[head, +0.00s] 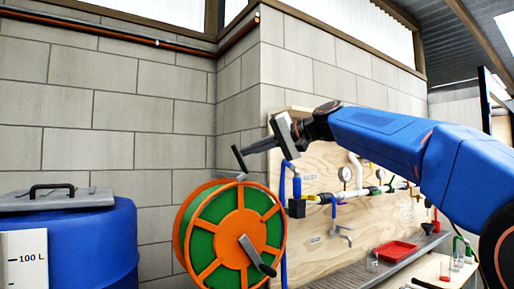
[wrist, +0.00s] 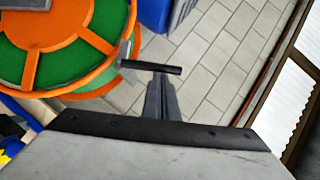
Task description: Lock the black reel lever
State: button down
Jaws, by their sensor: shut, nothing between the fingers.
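The black reel lever (head: 238,160) is a short dark bar standing up, slightly tilted, at the top rim of the orange and green hose reel (head: 181,233). In the wrist view the lever (wrist: 150,67) lies across the picture just beyond my fingertips, with its base at the orange rim of the reel (wrist: 85,35). My gripper (head: 246,151) is shut and empty, its fingers pointing left at the lever's upper part. In the wrist view the closed fingers (wrist: 160,84) end at the lever; whether they touch it I cannot tell.
A dark crank handle (head: 257,256) sticks out from the reel's front. A blue barrel (head: 95,240) with a grey lid stands left. A plywood panel (head: 320,225) with pipes and gauges is on the right, above a bench with a red tray (head: 396,251). A block wall is behind.

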aim_at(239, 158)
jog(key=shift+s+a+n+h, duration=0.2)
jog(key=shift+a+n+h, duration=0.1)
jog(key=shift+a+h, duration=0.1)
dwell(0.5)
jog(key=shift+s+a+f+n+t+h, duration=0.15)
jog(key=shift+s+a+n+t+h, duration=0.15)
jog(key=shift+s+a+n+h, duration=0.25)
jog(key=a+f+n+h, duration=0.1)
jog(key=s+a+f+n+t+h, duration=0.1)
jog(key=n+h, duration=0.1)
jog(key=a+n+h, duration=0.1)
jog(key=shift+s+f+t, duration=0.35)
jog(key=shift+f+t, duration=0.05)
jog(key=shift+d, duration=0.15)
jog(key=shift+w+d, duration=0.45)
jog(key=shift+d, duration=0.1)
jog(key=shift+r, duration=0.15)
